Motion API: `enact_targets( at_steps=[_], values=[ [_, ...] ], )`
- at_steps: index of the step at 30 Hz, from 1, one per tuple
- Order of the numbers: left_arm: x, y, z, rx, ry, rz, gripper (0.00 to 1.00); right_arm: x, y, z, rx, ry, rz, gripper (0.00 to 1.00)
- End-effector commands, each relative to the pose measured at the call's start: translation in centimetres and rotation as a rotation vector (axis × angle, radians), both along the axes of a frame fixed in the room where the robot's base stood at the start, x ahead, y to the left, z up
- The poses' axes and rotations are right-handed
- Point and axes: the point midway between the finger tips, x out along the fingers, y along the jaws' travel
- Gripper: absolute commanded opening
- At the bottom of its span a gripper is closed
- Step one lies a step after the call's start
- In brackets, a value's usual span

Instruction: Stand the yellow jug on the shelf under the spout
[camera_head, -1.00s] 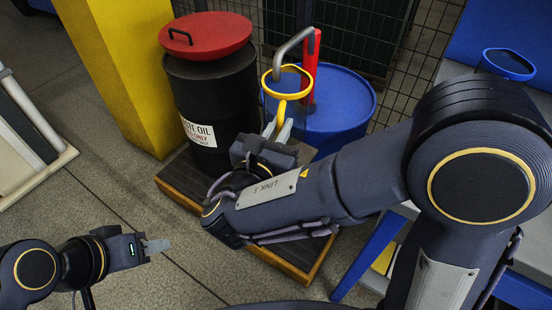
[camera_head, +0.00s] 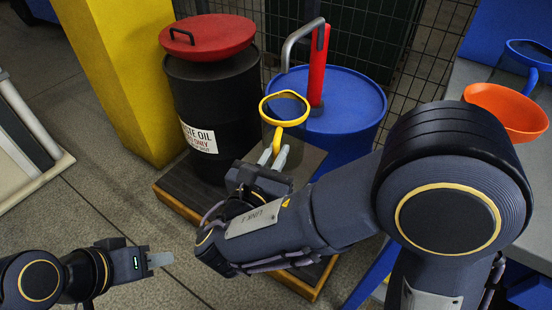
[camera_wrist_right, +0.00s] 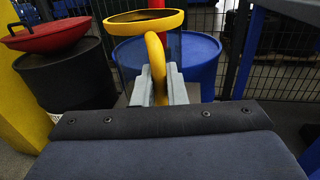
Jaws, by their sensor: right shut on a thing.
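The yellow jug (camera_head: 284,108) has a clear body with a yellow rim and handle. My right gripper (camera_head: 274,156) is shut on its handle and holds it upright; the wrist view also shows the jug's rim (camera_wrist_right: 145,21) above the fingers (camera_wrist_right: 161,86). In the head view the jug's rim is below the spout's end, with a gap between. I cannot make out a separate shelf there. My left gripper (camera_head: 160,260) is empty at lower left.
A black waste oil drum (camera_head: 208,100) with a red lid (camera_head: 207,35) stands left of the blue drum. A wood-edged dark platform (camera_head: 180,205) lies beneath. A yellow pillar (camera_head: 125,80) is at left. An orange bowl (camera_head: 505,108) and a blue-rimmed vessel (camera_head: 532,55) are at right.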

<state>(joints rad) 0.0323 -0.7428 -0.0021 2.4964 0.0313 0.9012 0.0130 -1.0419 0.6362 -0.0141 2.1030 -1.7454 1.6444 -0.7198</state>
Motion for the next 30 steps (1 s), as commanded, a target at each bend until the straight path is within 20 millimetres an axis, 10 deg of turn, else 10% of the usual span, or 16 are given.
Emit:
enact_targets(
  at_steps=[12,17,30],
  values=[
    [0.0,0.01,-0.44,0.0,0.0,0.0,0.36,0.0,0.01,-0.78,0.0,-0.001,0.0,0.0],
    [0.0,0.0,-0.31,0.0,0.0,0.0,0.36,0.0,0.0,-0.65,0.001,0.0,0.0,0.33],
    [0.0,0.0,0.14,0.0,0.0,0.0,0.36,-0.82,0.53,-0.16,0.001,0.0,0.006,0.34]
  ],
)
